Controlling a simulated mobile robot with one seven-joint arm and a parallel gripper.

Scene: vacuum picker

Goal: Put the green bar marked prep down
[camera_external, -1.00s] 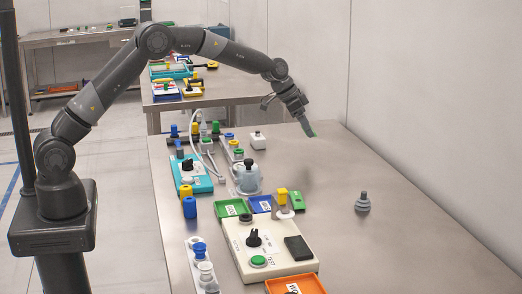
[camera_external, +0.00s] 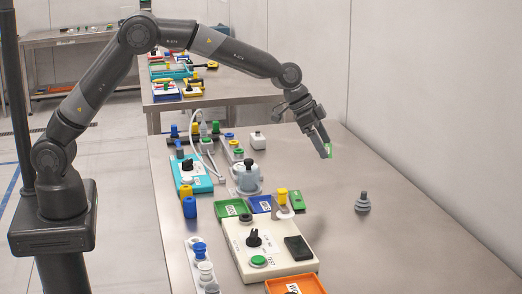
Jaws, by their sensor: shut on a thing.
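My gripper (camera_external: 324,149) is shut on a small green bar (camera_external: 329,151) with a pale mark too small to read. It holds the bar above the right back part of the steel table (camera_external: 400,240), with bare tabletop below. Part of the bar is hidden by the fingers. Another small green piece (camera_external: 297,200) lies on the table beside a yellow-topped part (camera_external: 282,196). I cannot tell whether a mark on that piece reads prep.
A grey stepped knob (camera_external: 363,202) stands alone on the right. A green tray (camera_external: 233,207), a blue tray (camera_external: 260,204), a cream control box (camera_external: 270,247) and an orange tray (camera_external: 296,285) crowd the middle and front. The table's right side is mostly clear.

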